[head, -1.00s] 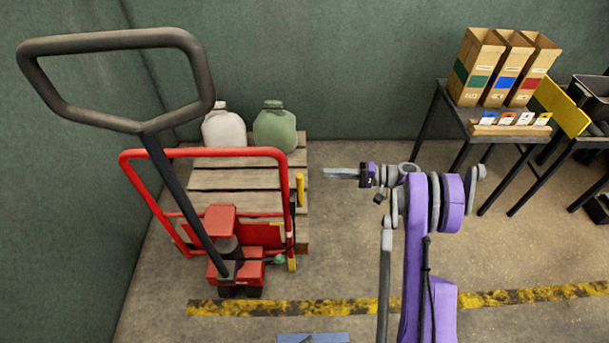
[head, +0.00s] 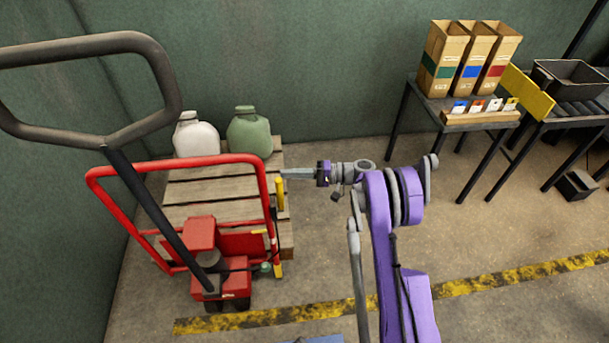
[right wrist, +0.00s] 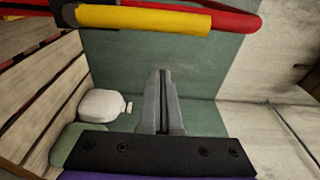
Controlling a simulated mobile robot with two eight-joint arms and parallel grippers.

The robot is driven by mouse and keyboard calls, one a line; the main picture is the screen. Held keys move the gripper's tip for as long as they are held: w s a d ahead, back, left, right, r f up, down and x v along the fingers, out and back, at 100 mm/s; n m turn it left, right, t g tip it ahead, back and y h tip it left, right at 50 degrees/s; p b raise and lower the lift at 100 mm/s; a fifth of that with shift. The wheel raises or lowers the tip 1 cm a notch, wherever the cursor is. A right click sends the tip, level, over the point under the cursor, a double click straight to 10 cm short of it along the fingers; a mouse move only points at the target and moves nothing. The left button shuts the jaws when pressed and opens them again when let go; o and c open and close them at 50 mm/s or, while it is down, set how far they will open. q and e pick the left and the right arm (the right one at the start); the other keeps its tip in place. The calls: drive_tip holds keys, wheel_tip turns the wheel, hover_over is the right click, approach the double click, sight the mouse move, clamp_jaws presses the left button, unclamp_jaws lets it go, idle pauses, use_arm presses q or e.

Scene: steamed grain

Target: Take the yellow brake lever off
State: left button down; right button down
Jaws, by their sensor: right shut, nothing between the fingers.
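The yellow brake lever (head: 280,194) stands upright at the right side of the red pallet truck (head: 203,233), beside its red tube frame. In the right wrist view the yellow lever (right wrist: 145,19) crosses the top of the picture, with a black part at its left end. My right gripper (head: 284,173) is shut and empty. In the head view its tip is close to the top of the lever; I cannot tell whether they touch. In the right wrist view the shut fingers (right wrist: 160,75) point up toward the lever, with a gap visible between them. My left gripper is not in view.
The truck's dark handle (head: 125,165) rises at the left. A table with cardboard boxes (head: 460,60) stands at the right. The floor between is clear.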

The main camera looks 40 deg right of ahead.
sight(279, 195)
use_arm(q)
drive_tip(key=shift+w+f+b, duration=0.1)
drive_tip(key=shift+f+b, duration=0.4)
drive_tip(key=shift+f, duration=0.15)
use_arm(e)
drive_tip(key=s+a, duration=0.2)
drive_tip(key=a, duration=0.1)
drive_tip(key=shift+s+a, duration=0.1)
drive_tip(key=shift+a, duration=0.1)
